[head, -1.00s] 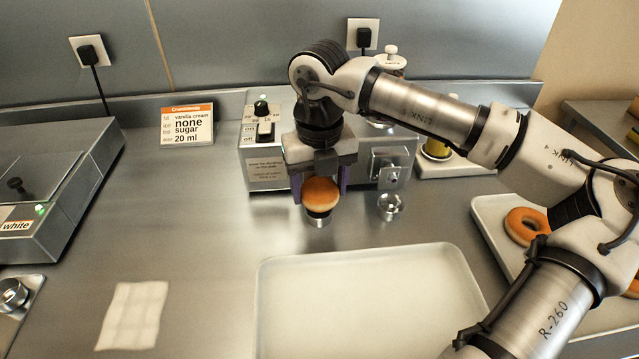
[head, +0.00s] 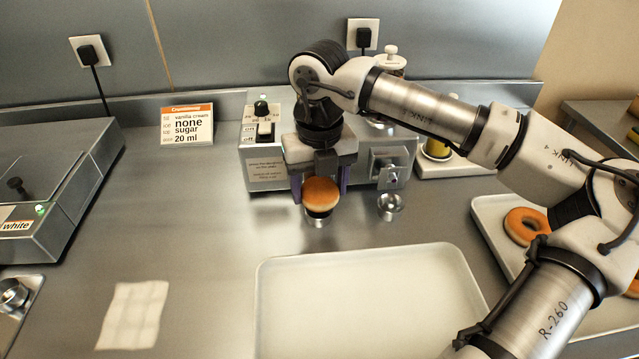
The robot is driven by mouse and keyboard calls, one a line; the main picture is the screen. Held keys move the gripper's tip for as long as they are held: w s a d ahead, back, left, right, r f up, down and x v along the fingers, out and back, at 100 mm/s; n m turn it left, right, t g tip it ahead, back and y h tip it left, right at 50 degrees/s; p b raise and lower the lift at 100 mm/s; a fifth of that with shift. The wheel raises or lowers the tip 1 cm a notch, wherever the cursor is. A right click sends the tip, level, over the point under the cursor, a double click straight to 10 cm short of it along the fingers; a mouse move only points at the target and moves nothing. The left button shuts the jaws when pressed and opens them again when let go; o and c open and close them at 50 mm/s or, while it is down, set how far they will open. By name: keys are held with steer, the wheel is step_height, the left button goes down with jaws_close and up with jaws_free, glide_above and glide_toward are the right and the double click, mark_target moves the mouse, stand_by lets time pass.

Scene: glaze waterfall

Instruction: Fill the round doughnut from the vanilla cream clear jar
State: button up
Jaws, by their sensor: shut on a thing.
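A round golden doughnut (head: 321,193) is held between the fingers of my gripper (head: 320,185), in front of the filling machine (head: 265,168). My gripper is shut on it. A small metal cup (head: 318,220) shows just below the doughnut; I cannot tell whether they touch. The machine has a dark-topped knob (head: 261,106) and an on/off switch; its nozzle is hidden behind my gripper. A clear jar (head: 390,62) with a light knob on its lid shows behind my arm, partly hidden, and its contents are hard to make out.
An order card (head: 187,124) reads vanilla cream, none, sugar, 20 ml. An empty pale tray (head: 365,262) lies in front. Another metal cup (head: 390,206) stands right of my gripper. Ring doughnuts (head: 524,226) lie on the right tray. A white cloth (head: 133,314) and a glazing unit (head: 60,190) are left.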

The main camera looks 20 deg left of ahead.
steer(key=shift+s+d, duration=0.1)
steer(key=shift+s, duration=0.05)
steer(key=shift+s+d+b, duration=0.2)
steer(key=shift+s+b, duration=0.15)
steer(key=shift+s, duration=0.2)
steer(key=shift+s, duration=0.15)
stand_by(0.9)
steer(key=shift+s+d+b, duration=0.35)
steer(key=shift+s+d, duration=0.05)
steer(key=shift+s, duration=0.5)
steer(key=shift+s+d+b, duration=0.3)
steer(key=shift+s+d, duration=0.1)
steer(key=shift+s, duration=0.45)
steer(key=shift+s+d+r+p, duration=0.1)
steer(key=shift+s+r+p, duration=0.2)
steer(key=shift+r, duration=0.3)
steer(key=shift+s+d+r+p, duration=0.1)
steer(key=shift+s+r+p, duration=0.15)
steer(key=shift+r, duration=0.3)
steer(key=shift+s+d+r+p, duration=0.1)
steer(key=shift+s+r+p, duration=0.1)
steer(key=shift+r+p, duration=0.3)
steer(key=shift+s+d+r, duration=0.1)
steer(key=shift+s+r, duration=0.1)
steer(key=shift+r, duration=0.15)
